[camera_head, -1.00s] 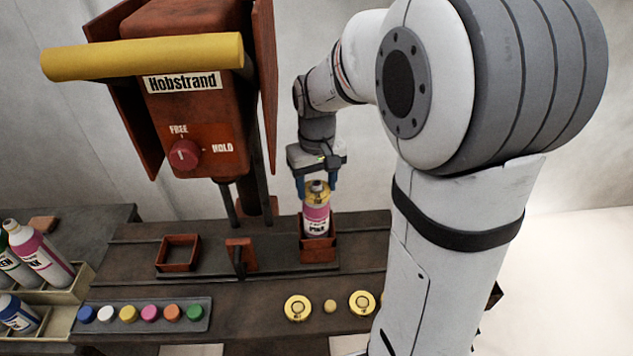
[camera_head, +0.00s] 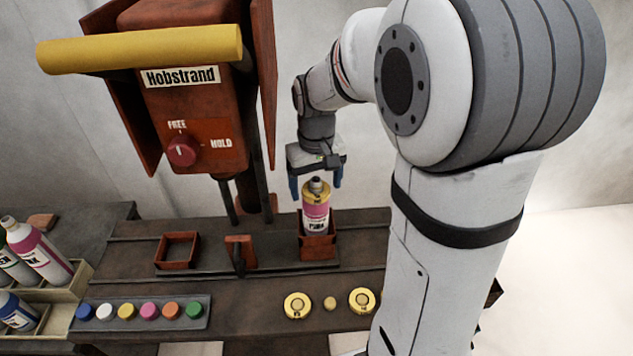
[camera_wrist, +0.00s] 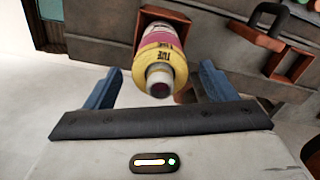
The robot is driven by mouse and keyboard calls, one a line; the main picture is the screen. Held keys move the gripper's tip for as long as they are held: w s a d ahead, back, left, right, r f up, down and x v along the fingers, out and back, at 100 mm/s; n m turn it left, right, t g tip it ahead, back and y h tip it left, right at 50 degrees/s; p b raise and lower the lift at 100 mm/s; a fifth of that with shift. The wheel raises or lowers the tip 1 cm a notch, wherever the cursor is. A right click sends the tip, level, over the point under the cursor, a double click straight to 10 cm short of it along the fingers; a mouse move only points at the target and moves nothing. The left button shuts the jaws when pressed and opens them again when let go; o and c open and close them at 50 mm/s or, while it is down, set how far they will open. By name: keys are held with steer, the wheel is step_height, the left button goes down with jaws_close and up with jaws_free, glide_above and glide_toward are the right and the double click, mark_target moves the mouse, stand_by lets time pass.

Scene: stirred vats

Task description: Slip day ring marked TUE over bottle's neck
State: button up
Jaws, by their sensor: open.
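A pink-and-white bottle (camera_head: 316,217) stands upright in the right-hand red holder (camera_head: 318,250). A yellow day ring (camera_head: 314,198) sits around its top, below the bare grey neck tip. In the wrist view the ring (camera_wrist: 155,52) carries dark letters that look like TUE, and the bottle's grey tip (camera_wrist: 160,80) pokes through it. My gripper (camera_head: 316,185) is open above the bottle. In the wrist view its blue fingers (camera_wrist: 157,70) stand apart on either side of the ring, with gaps between.
Yellow discs (camera_head: 297,305) lie on the bench front, one partly behind my arm. A rack of coloured caps (camera_head: 145,328) and an empty red holder (camera_head: 178,265) are left. The red Hobstrand machine (camera_head: 185,120) stands behind.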

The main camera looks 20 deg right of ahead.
steer(key=shift+r, duration=0.1)
step_height(320, 180, up, 8)
steer(key=shift+f, duration=0.2)
stand_by(0.3)
stand_by(0.5)
steer(key=s+f+m+t, duration=0.1)
steer(key=s+f+t, duration=0.2)
steer(key=s, duration=1.2)
steer(key=shift+s+f, duration=0.2)
steer(key=shift+s, duration=0.15)
